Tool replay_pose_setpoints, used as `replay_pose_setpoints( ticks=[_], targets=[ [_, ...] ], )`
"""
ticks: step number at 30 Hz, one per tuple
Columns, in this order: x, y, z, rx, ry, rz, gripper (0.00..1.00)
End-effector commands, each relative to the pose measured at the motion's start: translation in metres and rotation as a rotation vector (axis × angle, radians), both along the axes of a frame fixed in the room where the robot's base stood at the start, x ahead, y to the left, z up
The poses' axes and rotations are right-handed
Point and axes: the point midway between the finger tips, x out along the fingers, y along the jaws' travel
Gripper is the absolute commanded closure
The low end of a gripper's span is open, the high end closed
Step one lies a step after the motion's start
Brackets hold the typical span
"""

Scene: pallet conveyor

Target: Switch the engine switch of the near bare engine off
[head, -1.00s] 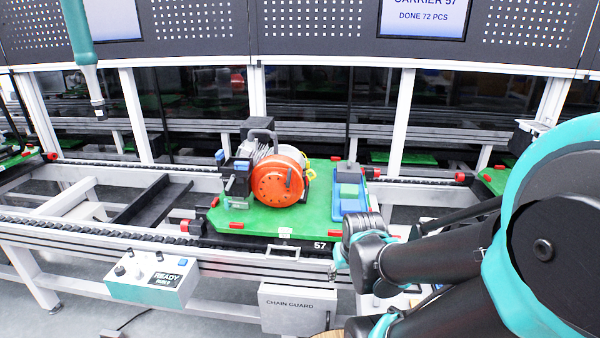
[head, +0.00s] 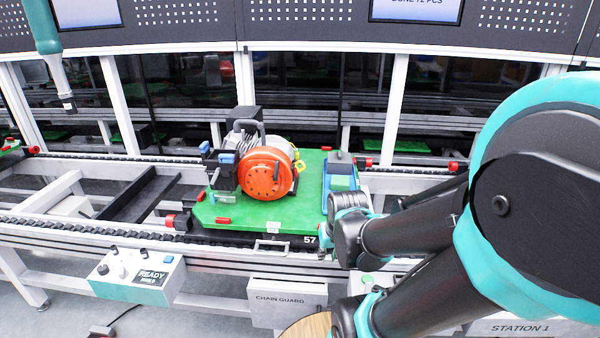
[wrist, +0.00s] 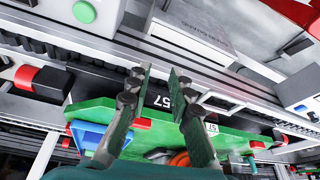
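The engine (head: 270,172), with an orange round front, a silver finned body and a black handle, stands on a green carrier (head: 250,216) marked 57. A small part of its orange front (wrist: 180,159) shows at the bottom of the wrist view. I cannot make out the engine switch for certain. My gripper (wrist: 160,78) is open and empty, its two fingers apart above the carrier's near edge by the 57 mark. In the head view my own arm hides most of it. It is apart from the engine.
A blue tray (head: 326,186) with a green block stands on the carrier's right side. A grey control box marked READY (head: 138,277) and a chain guard (head: 287,297) are at the conveyor's front. A teal hanging tool (head: 50,45) is at the upper left.

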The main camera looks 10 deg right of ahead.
Motion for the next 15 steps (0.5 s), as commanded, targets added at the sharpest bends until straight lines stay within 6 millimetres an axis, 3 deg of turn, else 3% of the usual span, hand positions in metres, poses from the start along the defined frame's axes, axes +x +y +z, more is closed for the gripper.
replay_pose_setpoints(
  ticks=[4, 15],
  targets=[
    [0.032, 0.0, 0.021, 0.11, 0.047, -0.173, 1.0],
    [0.151, -0.016, 0.102, 0.522, 0.289, -0.856, 1.0]
  ],
)
